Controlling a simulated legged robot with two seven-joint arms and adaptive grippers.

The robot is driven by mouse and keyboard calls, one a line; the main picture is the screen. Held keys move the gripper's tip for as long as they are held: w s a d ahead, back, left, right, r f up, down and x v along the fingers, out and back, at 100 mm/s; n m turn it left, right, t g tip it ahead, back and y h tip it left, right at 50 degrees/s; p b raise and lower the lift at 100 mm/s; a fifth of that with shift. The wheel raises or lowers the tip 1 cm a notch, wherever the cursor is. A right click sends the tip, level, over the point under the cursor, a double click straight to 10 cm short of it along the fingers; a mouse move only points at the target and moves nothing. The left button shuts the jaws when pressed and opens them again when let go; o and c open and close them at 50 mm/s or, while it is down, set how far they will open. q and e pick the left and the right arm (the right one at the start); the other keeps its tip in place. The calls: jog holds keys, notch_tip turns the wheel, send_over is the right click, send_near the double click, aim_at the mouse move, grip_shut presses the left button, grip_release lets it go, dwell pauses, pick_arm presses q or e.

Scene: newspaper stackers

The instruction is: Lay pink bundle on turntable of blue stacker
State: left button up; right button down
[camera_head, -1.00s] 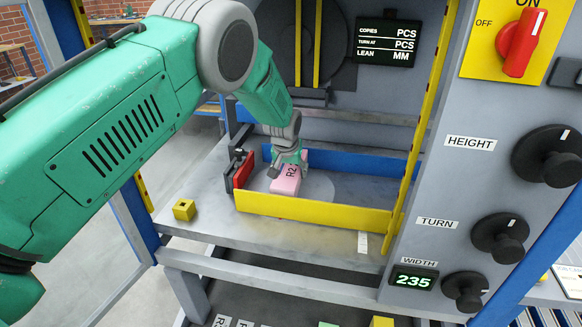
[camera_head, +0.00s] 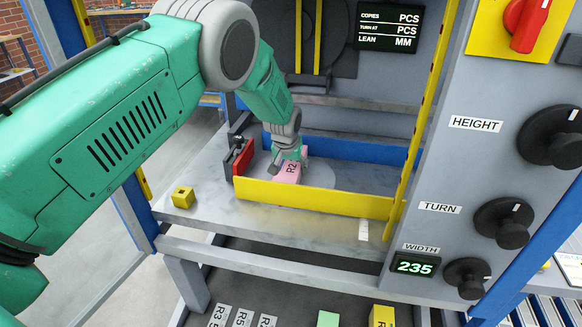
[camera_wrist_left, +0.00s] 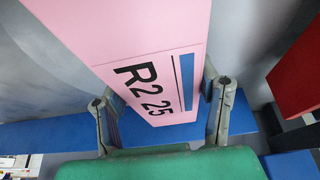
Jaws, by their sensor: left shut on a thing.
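The pink bundle (camera_head: 287,173), marked R2, is held low inside the stacker bay, over or on the round grey turntable (camera_head: 318,174). Whether it touches the turntable cannot be told. My left gripper (camera_head: 289,158) is shut on the bundle from above; in the left wrist view its fingers (camera_wrist_left: 163,108) sit on both sides of the bundle (camera_wrist_left: 150,60), whose label reads R2 25. The yellow guide (camera_head: 310,198) hides the bundle's lower front. The blue guide (camera_head: 345,153) runs behind. My right gripper is out of view.
A red plate (camera_head: 243,160) stands close to the left of the bundle. A small yellow block (camera_head: 183,197) sits on the table's left front. A control panel with a red switch (camera_head: 525,22) and black knobs (camera_head: 503,223) is at the right. Labelled bundles (camera_head: 243,317) lie below.

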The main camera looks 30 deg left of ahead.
pick_arm(q)
jog(key=shift+f, duration=0.2)
jog(key=o, duration=1.8)
jog(key=shift+s, duration=0.1)
jog(key=v, duration=1.1)
jog(key=shift+s+d+r, duration=0.15)
jog(key=shift+d+r, duration=0.05)
jog(key=shift+r, duration=0.15)
